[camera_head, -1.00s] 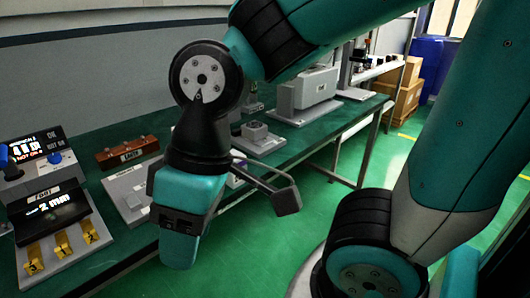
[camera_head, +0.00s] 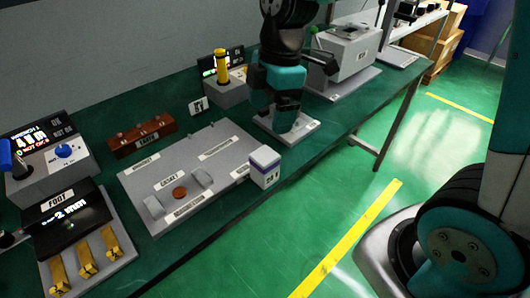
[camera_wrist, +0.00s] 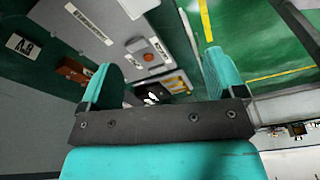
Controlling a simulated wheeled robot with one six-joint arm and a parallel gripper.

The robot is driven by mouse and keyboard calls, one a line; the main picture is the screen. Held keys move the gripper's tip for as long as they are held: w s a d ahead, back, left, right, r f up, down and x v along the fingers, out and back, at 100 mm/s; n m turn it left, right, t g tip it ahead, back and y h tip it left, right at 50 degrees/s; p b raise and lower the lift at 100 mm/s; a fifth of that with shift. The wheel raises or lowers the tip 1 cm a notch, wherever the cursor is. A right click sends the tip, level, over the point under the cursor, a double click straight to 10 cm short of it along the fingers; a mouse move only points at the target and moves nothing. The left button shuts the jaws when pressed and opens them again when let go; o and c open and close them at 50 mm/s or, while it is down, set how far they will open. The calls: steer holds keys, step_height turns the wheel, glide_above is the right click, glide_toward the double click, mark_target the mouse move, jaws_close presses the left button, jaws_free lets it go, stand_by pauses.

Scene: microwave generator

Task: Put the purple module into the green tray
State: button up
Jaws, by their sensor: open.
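The purple module (camera_head: 265,167) is a white box with a purple band near its top and a mark on its front. It stands upright at the right front corner of the grey labelled board, near the table edge. My gripper (camera_head: 291,122) hangs behind it and to its right, over a small white plate, apart from the module. In the wrist view my gripper (camera_wrist: 165,78) has its two teal fingers spread with nothing held between them. I cannot make out the module in the wrist view. No green tray can be made out in either view.
The grey board (camera_head: 222,146) holds a copper disc (camera_head: 179,192) and grey blocks. A brown rack (camera_head: 142,139), a yellow cylinder (camera_head: 222,66) on a grey unit, a foot console (camera_head: 66,207) and a grey machine (camera_head: 347,50) also occupy the green table. Floor in front is clear.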

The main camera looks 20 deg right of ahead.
mark_target(265, 155)
steer(key=w+f+n, duration=0.1)
steer(key=f, duration=0.3)
steer(key=w+f+n+p, duration=0.1)
steer(key=f, duration=0.3)
steer(key=w+f+n+p, duration=0.1)
steer(key=f, duration=0.3)
steer(key=shift+d+h, duration=0.2)
steer(key=shift+h, duration=0.1)
steer(key=shift+s+a+f+p, duration=0.1)
steer(key=shift+f+p, duration=0.4)
steer(key=shift+f, duration=0.95)
steer(key=shift+s+a+f+p, duration=0.1)
steer(key=shift+f+p, duration=0.35)
steer(key=shift+f, duration=1)
steer(key=shift+c, duration=0.4)
steer(key=c, duration=1.1)
steer(key=shift+c, duration=0.2)
